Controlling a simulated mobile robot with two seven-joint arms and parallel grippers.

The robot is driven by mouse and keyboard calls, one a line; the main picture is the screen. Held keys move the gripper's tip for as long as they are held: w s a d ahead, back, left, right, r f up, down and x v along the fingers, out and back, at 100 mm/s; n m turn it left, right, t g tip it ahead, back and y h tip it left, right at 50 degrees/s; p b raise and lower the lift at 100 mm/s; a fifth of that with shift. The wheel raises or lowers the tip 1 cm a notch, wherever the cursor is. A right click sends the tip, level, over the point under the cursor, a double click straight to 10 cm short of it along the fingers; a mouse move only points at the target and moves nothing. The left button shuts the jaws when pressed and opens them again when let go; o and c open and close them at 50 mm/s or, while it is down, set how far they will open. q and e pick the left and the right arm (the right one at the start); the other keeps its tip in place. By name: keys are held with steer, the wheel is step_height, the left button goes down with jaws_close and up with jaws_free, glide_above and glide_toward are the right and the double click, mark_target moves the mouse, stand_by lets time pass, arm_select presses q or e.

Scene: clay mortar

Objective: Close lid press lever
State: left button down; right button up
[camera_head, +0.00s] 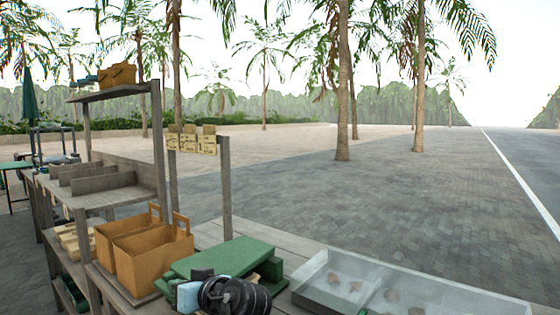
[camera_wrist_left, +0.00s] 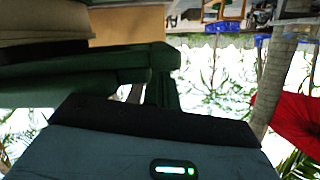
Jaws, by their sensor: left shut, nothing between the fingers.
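A green press-like object with a flat top plate (camera_head: 228,254) stands on the wooden table, low in the middle of the head view. A green body also fills the upper left of the left wrist view (camera_wrist_left: 75,72). I cannot make out a separate lever. My left gripper (camera_head: 190,292), blue-grey and black, is at the near side of the green object, and my black wrist covers part of it. Its blue-grey body and black edge fill the bottom of the left wrist view (camera_wrist_left: 150,122). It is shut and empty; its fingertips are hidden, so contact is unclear. My right gripper is not in view.
Brown paper-like bags (camera_head: 150,258) stand left of the green object. A clear-walled tray (camera_head: 385,268) with small brown lumps is to the right. A wooden post (camera_head: 225,190) with small signs rises behind. A wooden shelf (camera_head: 105,197) is at the left.

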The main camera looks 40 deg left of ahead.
arm_select(q)
steer(key=shift+d, duration=0.1)
steer(key=v, duration=0.7)
steer(key=shift+d, duration=0.3)
steer(key=shift+w+r, duration=0.1)
steer(key=shift+r, duration=0.05)
